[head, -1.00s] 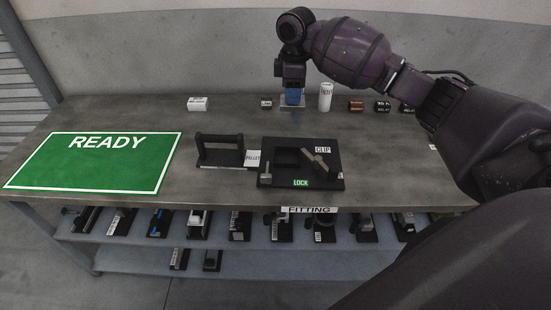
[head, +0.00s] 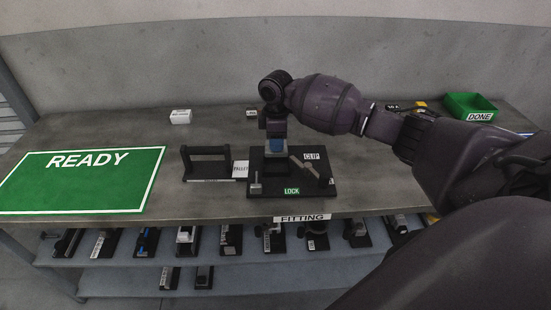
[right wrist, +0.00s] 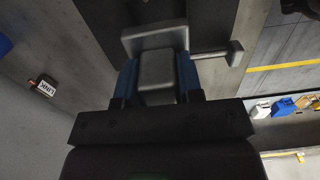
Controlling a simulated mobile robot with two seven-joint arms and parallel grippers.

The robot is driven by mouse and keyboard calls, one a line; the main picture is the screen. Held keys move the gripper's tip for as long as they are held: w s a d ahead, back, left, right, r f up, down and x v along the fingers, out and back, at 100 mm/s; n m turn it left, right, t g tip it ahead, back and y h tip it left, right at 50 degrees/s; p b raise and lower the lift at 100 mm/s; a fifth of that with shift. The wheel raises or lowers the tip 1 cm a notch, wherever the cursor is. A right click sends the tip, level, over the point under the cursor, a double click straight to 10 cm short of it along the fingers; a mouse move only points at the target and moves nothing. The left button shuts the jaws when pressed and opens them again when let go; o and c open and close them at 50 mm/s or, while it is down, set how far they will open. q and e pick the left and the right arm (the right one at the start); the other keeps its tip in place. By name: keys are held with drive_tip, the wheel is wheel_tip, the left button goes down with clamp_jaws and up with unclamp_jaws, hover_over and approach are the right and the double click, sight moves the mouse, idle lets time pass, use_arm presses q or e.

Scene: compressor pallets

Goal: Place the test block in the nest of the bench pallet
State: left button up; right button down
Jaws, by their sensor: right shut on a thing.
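The bench pallet (head: 272,181) is a black plate with LOCK and CLIP labels, on the bench near its front edge. My right gripper (head: 277,146) is over the back left part of the pallet, where the nest is. Its blue fingers are shut on the grey test block (right wrist: 157,72), which has a wider end beyond the fingertips in the right wrist view. The gripper and block hide the nest, so I cannot tell whether the block touches it. The clip lever (head: 318,170) lies slanted right of the nest. My left gripper is not in view.
A black handled frame (head: 207,165) stands left of the pallet, beside a PALLET label. A green READY mat (head: 80,185) lies empty at left. A green DONE tray (head: 473,101) is at back right. Shelves below hold several fixtures.

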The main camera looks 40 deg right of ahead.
drive_tip(key=shift+f, duration=0.7)
wheel_tip(320, 180, down, 5)
drive_tip(key=shift+r+b, duration=0.2)
drive_tip(key=shift+b, duration=0.3)
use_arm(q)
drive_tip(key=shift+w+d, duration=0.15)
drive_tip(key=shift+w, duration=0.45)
use_arm(e)
drive_tip(key=shift+f, duration=0.35)
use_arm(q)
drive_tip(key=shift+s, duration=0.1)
use_arm(e)
drive_tip(key=shift+f, duration=0.15)
drive_tip(key=c, duration=0.8)
unclamp_jaws()
